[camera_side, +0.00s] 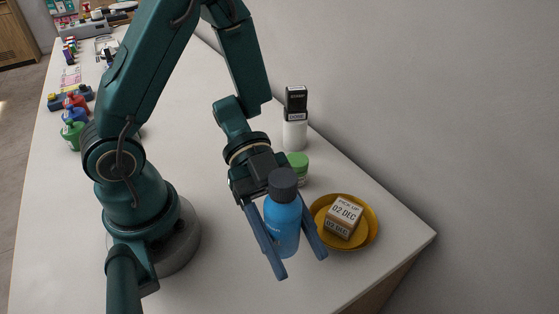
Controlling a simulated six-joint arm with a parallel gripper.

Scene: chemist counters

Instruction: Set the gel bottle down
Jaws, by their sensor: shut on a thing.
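The gel bottle (282,224) is blue with a dark grey cap and stands about upright between the fingers of my gripper (301,267). My gripper is shut on the bottle, with one finger on each side of it. The bottle is near the front right part of the white counter (215,285). Whether its base touches the counter or hangs above it, I cannot tell.
A yellow bowl (368,236) holding a date box (344,217) is just right of my gripper. A green-lidded jar (298,167) and a white bottle (295,135) with a black box (296,100) stand behind.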

